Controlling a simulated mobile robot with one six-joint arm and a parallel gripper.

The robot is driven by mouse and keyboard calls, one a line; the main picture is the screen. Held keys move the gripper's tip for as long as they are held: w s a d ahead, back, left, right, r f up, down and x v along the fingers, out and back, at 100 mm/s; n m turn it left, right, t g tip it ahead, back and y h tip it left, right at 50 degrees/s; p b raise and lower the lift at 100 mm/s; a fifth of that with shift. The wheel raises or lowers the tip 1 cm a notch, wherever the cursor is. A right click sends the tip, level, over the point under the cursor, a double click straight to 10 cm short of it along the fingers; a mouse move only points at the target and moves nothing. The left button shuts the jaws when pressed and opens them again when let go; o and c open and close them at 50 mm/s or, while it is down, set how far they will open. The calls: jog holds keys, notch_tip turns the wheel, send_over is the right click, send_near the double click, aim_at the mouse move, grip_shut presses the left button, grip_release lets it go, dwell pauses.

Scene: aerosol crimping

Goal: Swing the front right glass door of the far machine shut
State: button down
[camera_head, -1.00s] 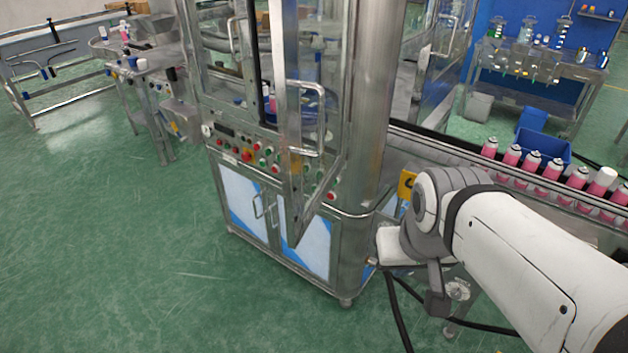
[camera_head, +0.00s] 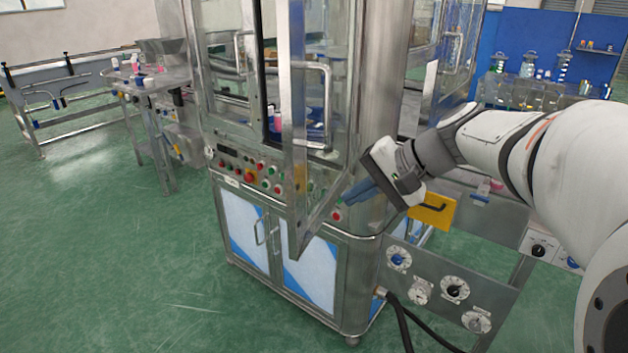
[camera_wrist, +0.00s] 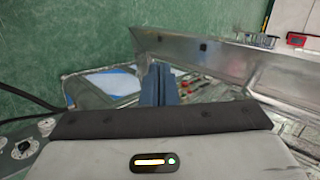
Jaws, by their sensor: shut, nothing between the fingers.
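The front right glass door (camera_head: 297,190) of the steel machine (camera_head: 384,90) stands open, its free edge swung out toward me. Its bar handle (camera_head: 327,105) shows on the face toward the right. In the wrist view, the door's metal frame (camera_wrist: 215,55) runs across the upper right. My gripper (camera_head: 350,197) has its blue fingers together and empty, to the right of the door's lower part. The fingers (camera_wrist: 160,72) point ahead in the wrist view. I cannot tell whether they touch the door.
A control panel with buttons (camera_head: 262,180) sits behind the door. A grey panel with dials (camera_head: 440,285) and a yellow box (camera_head: 433,211) stand below my arm. A side table (camera_head: 150,85) is at the left. Green floor is free at the front left.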

aim_at(298, 211)
jog(key=shift+w+a+f+p, duration=0.2)
jog(key=shift+w+a+f, duration=0.5)
jog(key=shift+a, duration=0.6)
jog(key=shift+w+a+f+p, duration=0.15)
jog(key=shift+w+a+f, duration=0.5)
jog(key=shift+a, duration=0.7)
jog(key=shift+w+a+f+p, duration=0.2)
jog(key=shift+w+a+f, duration=0.25)
jog(key=shift+a+f, duration=0.65)
jog(key=shift+a+r, duration=0.2)
jog(key=shift+r, duration=0.05)
